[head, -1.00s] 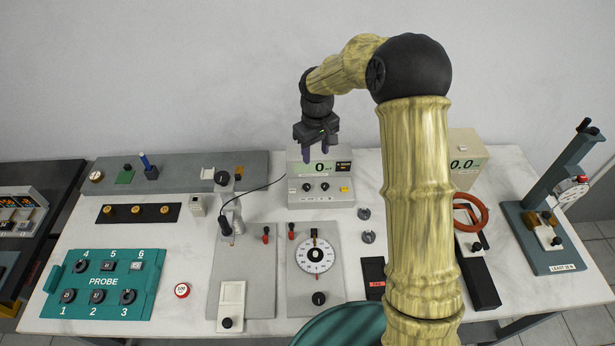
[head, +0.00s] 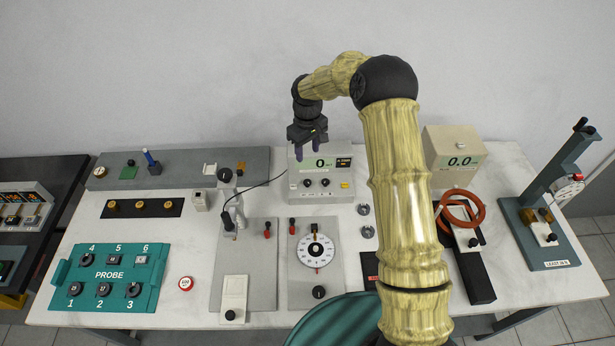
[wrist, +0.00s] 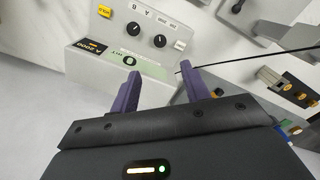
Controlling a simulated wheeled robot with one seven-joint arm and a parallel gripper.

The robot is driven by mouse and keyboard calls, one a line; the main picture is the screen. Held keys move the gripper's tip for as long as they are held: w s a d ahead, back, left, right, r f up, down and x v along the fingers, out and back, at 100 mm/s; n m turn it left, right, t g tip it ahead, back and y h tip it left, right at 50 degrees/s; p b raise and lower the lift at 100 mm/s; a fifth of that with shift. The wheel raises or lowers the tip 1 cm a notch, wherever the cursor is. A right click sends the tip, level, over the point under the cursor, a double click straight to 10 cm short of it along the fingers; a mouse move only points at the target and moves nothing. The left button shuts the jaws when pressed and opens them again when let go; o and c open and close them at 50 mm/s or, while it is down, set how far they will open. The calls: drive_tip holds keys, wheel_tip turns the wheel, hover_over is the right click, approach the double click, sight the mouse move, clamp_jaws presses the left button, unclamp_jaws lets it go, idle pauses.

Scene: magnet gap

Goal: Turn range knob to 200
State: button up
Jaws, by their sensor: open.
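The meter box (head: 346,194) stands near the back middle of the table. Its display reads 0, with a small dark panel beside it that appears to read A 2000 in the wrist view. Two black knobs sit on its lower face: a left knob (head: 308,183) and a right knob (head: 325,182). The wrist view shows the meter upside down, with one knob (wrist: 160,41) beside small range-like labels and the other knob (wrist: 134,29) beside it. My gripper (head: 308,153) is open and empty, over the display's left part, apart from both knobs.
A yellow button (wrist: 104,11) is on the meter's face. A black cable (head: 262,184) runs from the meter's left to the clamped probe stand. A plate with a white dial (head: 317,250) lies in front. A second meter (head: 453,142) and a red ring (head: 460,207) are at right.

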sight(307, 181)
wheel_tip(307, 181, down, 14)
drive_tip(key=p, duration=0.3)
drive_tip(key=shift+r, duration=0.2)
drive_tip(key=c, duration=1)
